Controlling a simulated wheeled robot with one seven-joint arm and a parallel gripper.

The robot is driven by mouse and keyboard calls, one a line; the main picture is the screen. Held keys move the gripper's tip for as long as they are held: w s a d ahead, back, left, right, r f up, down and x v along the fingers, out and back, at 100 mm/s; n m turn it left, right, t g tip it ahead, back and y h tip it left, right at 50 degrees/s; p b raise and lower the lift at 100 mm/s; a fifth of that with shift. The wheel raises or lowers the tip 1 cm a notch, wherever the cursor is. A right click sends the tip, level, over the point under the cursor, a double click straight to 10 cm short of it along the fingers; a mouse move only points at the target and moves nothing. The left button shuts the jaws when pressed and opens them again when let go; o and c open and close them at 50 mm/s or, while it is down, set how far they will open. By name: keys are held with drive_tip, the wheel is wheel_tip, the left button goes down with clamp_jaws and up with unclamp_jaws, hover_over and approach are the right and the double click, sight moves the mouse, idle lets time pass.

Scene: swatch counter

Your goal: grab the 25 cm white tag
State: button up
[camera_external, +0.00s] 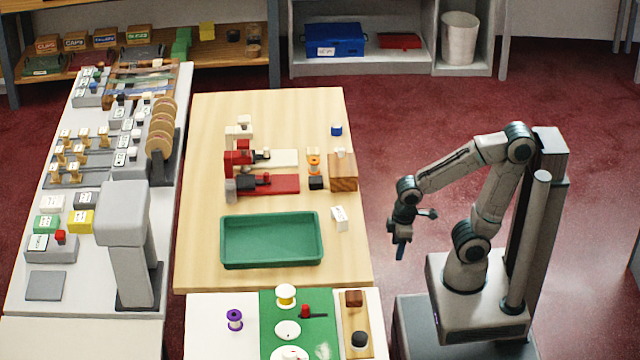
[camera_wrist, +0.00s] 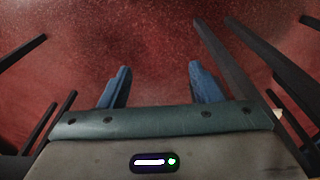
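A small white block with dark marks (camera_external: 339,218) stands on the wooden table right of the green tray; its print is too small to read. A white card-like piece (camera_external: 52,202) lies on the grey counter at left, and another white label (camera_external: 38,242) sits on a grey holder there. I cannot tell which, if any, is the 25 cm white tag. My gripper (camera_external: 403,238) hangs over the red floor, right of the wooden table and apart from everything. In the wrist view its two blue fingers (camera_wrist: 158,80) are spread, with only floor between them.
The wooden table (camera_external: 210,190) holds the green tray (camera_external: 272,262), red and white clamp-like pieces (camera_external: 240,162) and a wooden block (camera_external: 343,172). A lower table (camera_external: 205,335) adjoins its front. The grey counter (camera_external: 90,285) is crowded. Floor (camera_external: 385,130) between my arm and the table is clear.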

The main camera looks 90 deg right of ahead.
drive_tip(key=o, duration=0.5)
wheel_tip(320, 180, up, 28)
drive_tip(key=n+g+p, duration=0.1)
drive_tip(key=n+p, duration=0.1)
drive_tip(key=p, duration=3.3)
hover_over(339, 213)
wheel_tip(339, 213, down, 14)
drive_tip(key=shift+a+f+p, duration=0.1)
drive_tip(key=shift+f+p, duration=0.1)
drive_tip(key=shift+p, duration=0.4)
